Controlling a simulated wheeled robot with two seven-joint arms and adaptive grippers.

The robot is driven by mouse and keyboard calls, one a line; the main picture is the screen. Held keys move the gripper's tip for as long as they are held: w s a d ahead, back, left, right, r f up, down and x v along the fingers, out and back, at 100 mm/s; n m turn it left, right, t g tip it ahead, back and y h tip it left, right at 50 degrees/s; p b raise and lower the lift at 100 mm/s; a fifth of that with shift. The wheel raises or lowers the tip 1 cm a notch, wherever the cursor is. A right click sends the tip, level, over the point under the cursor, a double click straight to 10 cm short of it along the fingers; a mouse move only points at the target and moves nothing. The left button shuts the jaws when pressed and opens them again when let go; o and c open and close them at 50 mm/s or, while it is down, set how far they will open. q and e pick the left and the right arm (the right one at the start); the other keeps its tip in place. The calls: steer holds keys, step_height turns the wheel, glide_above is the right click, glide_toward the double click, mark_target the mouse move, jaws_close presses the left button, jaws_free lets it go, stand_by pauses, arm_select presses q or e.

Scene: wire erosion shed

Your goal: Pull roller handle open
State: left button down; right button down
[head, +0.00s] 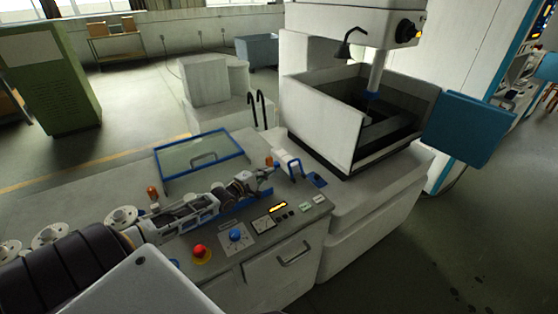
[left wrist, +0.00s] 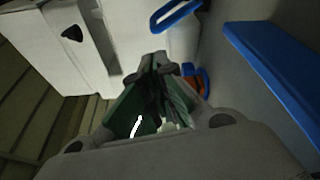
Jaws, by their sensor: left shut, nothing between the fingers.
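A white roller with a blue bracket-like handle (head: 289,164) stands on the machine's worktop, right of my left gripper (head: 267,174). In the left wrist view the white roller body (left wrist: 184,42) and a blue loop (left wrist: 175,14) are just beyond the fingertips. My left gripper (left wrist: 160,66) is shut and empty. Its tips are close to the roller in the picture; I cannot tell whether they touch it. My right gripper is not in view.
A blue-framed glass cover (head: 203,158) lies behind my left arm. A control panel with a red stop button (head: 199,251) and blue knob (head: 235,235) is in front. A drawer (head: 285,262) is below. A large open-topped tank (head: 325,115) stands right.

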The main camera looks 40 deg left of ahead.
arm_select(q)
steer(key=shift+s+f+n, duration=0.1)
steer(key=shift+s+n, duration=0.15)
steer(key=shift+n, duration=0.05)
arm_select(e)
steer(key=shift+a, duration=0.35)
arm_select(q)
steer(key=shift+w, duration=0.2)
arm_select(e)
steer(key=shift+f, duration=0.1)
